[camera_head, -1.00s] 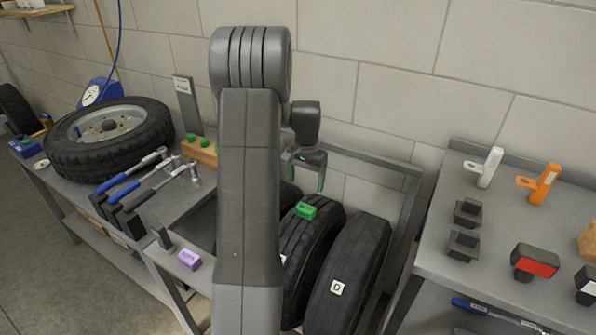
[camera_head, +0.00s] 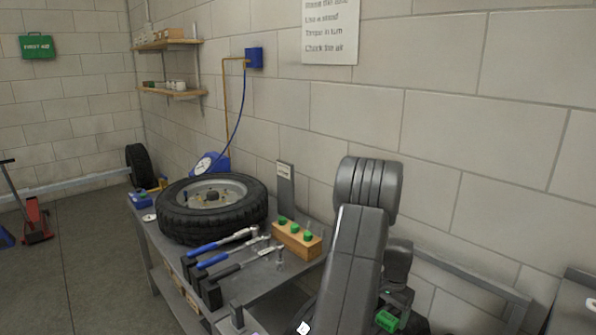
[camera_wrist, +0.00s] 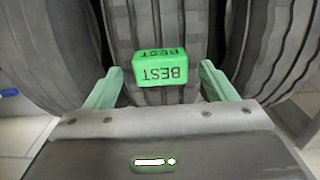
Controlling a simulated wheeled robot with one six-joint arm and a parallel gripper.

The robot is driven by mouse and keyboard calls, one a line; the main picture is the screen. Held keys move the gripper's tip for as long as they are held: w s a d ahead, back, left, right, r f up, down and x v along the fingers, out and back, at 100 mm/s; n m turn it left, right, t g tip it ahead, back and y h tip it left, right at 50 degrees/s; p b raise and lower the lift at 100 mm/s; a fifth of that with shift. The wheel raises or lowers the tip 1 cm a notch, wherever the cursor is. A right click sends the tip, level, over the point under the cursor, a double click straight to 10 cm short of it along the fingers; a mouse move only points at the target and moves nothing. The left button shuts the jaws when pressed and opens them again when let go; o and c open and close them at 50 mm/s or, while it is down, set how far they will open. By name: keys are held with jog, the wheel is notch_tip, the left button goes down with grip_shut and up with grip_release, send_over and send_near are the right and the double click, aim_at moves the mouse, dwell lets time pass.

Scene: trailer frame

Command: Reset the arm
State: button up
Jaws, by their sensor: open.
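There are gaps between the block and both fingers. The block lies on the tread of a dark tyre (camera_wrist: 134,22). In the head view my arm rises at the lower right and bends over at the top, and the green block (camera_head: 387,320) shows at the bottom edge beside it. My fingers cannot be made out there.
A bench (camera_head: 262,285) at the left of my arm holds a wheel (camera_head: 212,205), wrenches (camera_head: 222,243) and a wooden block with green caps (camera_head: 297,240). The wall stands close behind. Another bench (camera_head: 572,310) is cut off at the right. Open floor (camera_head: 95,270) lies at the left.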

jog(key=shift+r, duration=0.35)
jog(key=shift+f, duration=0.1)
